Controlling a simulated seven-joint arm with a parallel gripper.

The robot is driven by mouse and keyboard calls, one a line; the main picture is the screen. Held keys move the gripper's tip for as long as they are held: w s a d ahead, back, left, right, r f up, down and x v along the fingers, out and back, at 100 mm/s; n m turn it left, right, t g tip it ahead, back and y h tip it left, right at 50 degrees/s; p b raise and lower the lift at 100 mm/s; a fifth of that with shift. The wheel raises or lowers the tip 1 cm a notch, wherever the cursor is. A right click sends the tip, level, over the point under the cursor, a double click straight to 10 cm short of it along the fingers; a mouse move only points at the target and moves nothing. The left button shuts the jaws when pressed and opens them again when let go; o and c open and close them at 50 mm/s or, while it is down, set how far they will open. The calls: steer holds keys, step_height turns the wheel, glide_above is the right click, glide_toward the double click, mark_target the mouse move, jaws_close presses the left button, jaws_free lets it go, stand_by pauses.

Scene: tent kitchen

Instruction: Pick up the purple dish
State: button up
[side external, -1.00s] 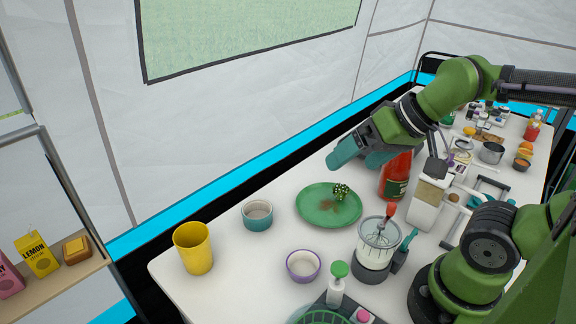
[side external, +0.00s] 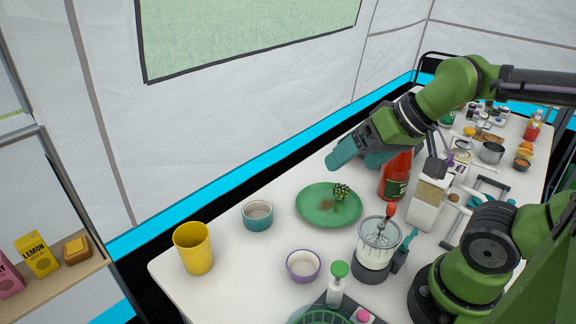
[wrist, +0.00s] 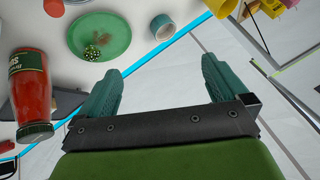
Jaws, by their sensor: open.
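The purple dish (side external: 303,266) is a small white bowl with a purple rim. It stands upright and looks empty near the front of the white table in the side view, left of the blender. I cannot make it out in the wrist view. My gripper (side external: 358,155) is open and empty, raised above the table's far edge, behind the green plate (side external: 318,206) and well apart from the dish. In the wrist view, its two teal fingers (wrist: 158,82) are spread with nothing between them.
A teal bowl (side external: 257,215) and a yellow cup (side external: 193,248) stand left of the plate. A red sauce bottle (side external: 395,176), a blender (side external: 377,246) and a soap dispenser (side external: 336,284) stand to the right. Bare table surrounds the dish on its left.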

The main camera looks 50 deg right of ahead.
steer(key=w+a+f+n+g+h, duration=0.2)
steer(key=w+a+f+n+g, duration=0.45)
steer(key=a+f+g, duration=0.2)
glide_toward(304, 271)
steer(key=shift+w+d+f, duration=0.15)
steer(key=shift+w+f, duration=0.15)
steer(key=shift+f, duration=0.2)
steer(key=shift+s+a+f, duration=0.1)
steer(key=shift+s+f, duration=0.1)
steer(key=shift+f, duration=0.7)
steer(key=shift+s+a+f, duration=0.1)
steer(key=shift+s+f, duration=0.15)
steer(key=shift+f, duration=0.65)
steer(key=shift+s+f, duration=0.2)
steer(key=shift+f, duration=0.7)
steer(key=c, duration=1)
